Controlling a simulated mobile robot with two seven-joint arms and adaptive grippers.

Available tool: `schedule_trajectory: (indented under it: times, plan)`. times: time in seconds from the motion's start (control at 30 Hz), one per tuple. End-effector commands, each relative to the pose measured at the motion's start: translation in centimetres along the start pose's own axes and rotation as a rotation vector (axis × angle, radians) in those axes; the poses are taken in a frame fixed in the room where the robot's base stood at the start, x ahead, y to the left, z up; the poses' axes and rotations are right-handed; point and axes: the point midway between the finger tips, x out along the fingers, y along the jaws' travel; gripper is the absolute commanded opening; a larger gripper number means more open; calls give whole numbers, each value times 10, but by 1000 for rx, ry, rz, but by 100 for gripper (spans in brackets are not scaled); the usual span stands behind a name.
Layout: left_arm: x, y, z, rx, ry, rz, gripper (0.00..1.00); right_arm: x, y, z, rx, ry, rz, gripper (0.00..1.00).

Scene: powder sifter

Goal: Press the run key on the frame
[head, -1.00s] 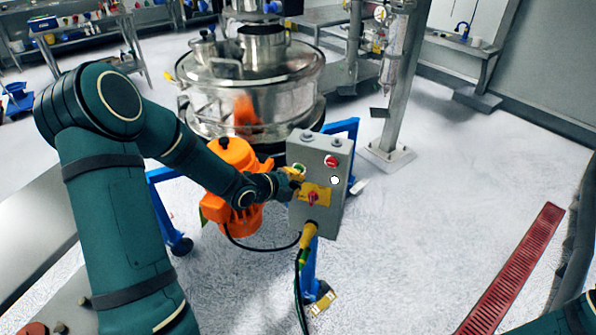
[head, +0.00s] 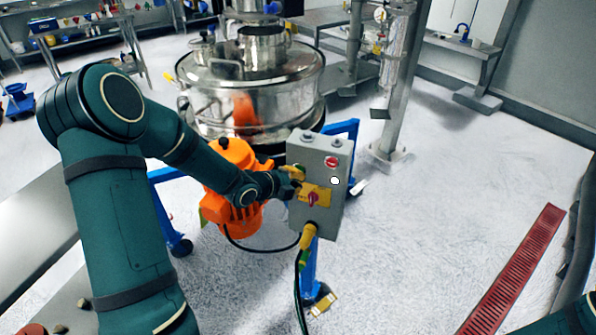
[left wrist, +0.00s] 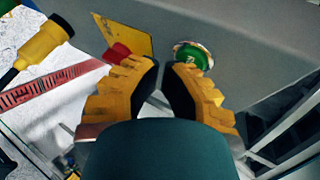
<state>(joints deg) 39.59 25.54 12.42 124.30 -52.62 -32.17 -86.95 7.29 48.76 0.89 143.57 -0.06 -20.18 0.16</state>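The grey control box (head: 325,165) stands on a blue frame (head: 310,272). Its green key (left wrist: 192,55) shows in the left wrist view, just beyond my left fingertips and slightly right of them; in the head view it is mostly hidden behind the gripper. A red key (head: 331,162), a white round spot (head: 334,181) and a red rotary switch (head: 313,199) on a yellow plate are also on the box face. My left gripper (left wrist: 161,66) is empty, its yellow fingers brought together at the tips, close to the face. Contact with the green key cannot be told. My right gripper is out of view.
An orange motor (head: 232,185) sits left of the box, below the steel sifter (head: 250,85). A cable with a yellow plug (head: 308,236) hangs below the box. A steel post (head: 402,90) stands behind. Floor to the right is clear up to a red grate (head: 512,270).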

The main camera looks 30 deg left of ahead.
Motion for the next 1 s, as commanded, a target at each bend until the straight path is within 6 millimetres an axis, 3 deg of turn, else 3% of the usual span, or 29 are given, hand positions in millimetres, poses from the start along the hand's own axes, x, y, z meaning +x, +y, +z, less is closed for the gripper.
schedule_trajectory:
  times: [0.63, 1.0]
  plan:
    - [2, -1, 1, 0, 0, -1, 0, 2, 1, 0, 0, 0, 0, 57]
    - [-10, 6, -5, 0, -1, -1, 0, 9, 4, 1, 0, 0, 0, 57]
